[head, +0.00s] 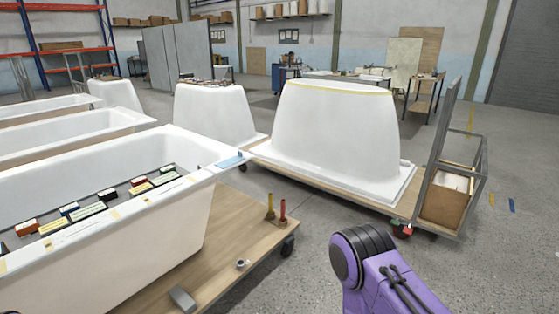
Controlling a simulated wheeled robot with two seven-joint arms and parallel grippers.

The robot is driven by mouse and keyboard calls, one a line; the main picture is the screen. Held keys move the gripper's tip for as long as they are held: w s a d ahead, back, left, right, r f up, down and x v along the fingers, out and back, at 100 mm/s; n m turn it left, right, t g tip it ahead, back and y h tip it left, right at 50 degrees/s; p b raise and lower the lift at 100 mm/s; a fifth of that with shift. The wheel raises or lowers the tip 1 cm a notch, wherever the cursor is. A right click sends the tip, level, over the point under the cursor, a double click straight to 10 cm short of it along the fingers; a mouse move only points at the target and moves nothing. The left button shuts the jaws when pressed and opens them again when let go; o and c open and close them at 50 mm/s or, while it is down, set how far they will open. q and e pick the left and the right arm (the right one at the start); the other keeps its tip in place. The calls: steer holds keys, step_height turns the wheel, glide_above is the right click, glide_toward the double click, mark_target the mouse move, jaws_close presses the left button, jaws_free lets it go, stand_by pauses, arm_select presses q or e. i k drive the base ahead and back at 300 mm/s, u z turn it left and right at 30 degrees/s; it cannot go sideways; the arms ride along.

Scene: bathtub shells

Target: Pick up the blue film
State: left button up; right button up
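A small light-blue piece, which looks like the blue film (229,161), lies on the right corner of the rim of the nearest white bathtub shell (190,215). It is flat and seems to reach the rim's edge. Neither of my gripper's fingers shows in the head view. Only a purple link of my arm with a black joint stands at the bottom, right of centre, well apart from the film.
The near shell holds several colored blocks (70,208) and sits on a wooden cart (235,225). Two upright tools (283,210) stand at the cart's corner. An upturned shell (335,130) on another cart is behind.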

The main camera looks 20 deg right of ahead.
mark_target(225, 164)
steer(key=z, duration=0.85)
steer(key=i, duration=1.85)
steer(key=u, duration=0.45)
